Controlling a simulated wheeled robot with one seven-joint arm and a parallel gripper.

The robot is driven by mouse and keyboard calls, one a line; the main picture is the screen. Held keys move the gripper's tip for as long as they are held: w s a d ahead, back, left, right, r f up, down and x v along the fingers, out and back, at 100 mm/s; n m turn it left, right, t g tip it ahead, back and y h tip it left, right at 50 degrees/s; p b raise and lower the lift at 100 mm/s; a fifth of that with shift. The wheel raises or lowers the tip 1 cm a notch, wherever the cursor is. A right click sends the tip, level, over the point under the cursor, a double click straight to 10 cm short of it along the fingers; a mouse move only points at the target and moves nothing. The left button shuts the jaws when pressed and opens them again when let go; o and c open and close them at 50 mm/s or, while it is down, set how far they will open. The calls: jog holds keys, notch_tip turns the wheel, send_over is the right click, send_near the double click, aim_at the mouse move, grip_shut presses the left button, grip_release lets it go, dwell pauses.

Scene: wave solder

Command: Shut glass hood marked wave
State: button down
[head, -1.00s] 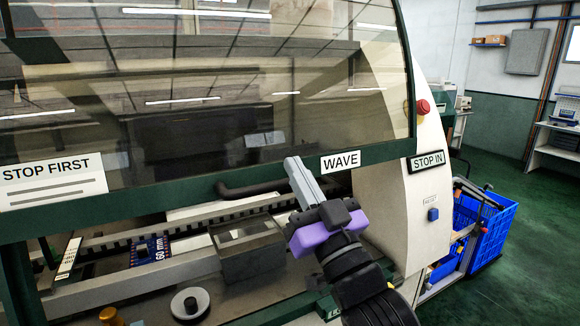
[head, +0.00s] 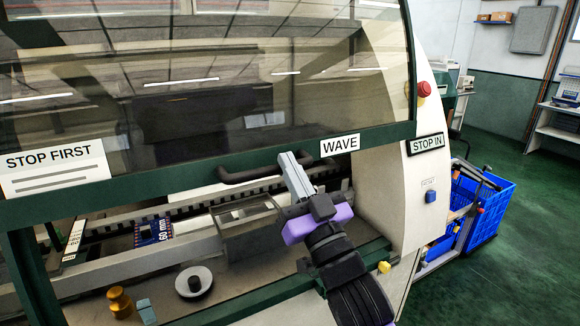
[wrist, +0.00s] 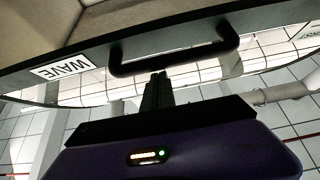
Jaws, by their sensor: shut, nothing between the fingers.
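The glass hood (head: 190,95) has a green lower rail with a WAVE label (head: 340,145). It is raised, with an open gap between its rail and the machine's front sill. A dark bar handle (head: 240,175) is fixed along the rail, left of the label. My gripper (head: 288,157) is shut and empty, its fingertips at the handle's right part in the head view. In the wrist view, the shut fingertips (wrist: 158,78) point up close to the handle (wrist: 175,62), with the WAVE label (wrist: 60,68) to the left. Whether they touch the handle is unclear.

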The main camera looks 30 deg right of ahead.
jog(key=s+f+b, duration=0.2)
jog(key=f+b, duration=1.7)
jog(key=b, duration=0.1)
jog(key=s+f+b, duration=0.1)
jog(key=f+b, duration=1.8)
jog(key=b, duration=0.1)
jog(key=shift+s+f+b, duration=0.3)
jog(key=shift+s+f, duration=0.05)
jog(key=shift+f, duration=0.05)
jog(key=shift+r, duration=0.1)
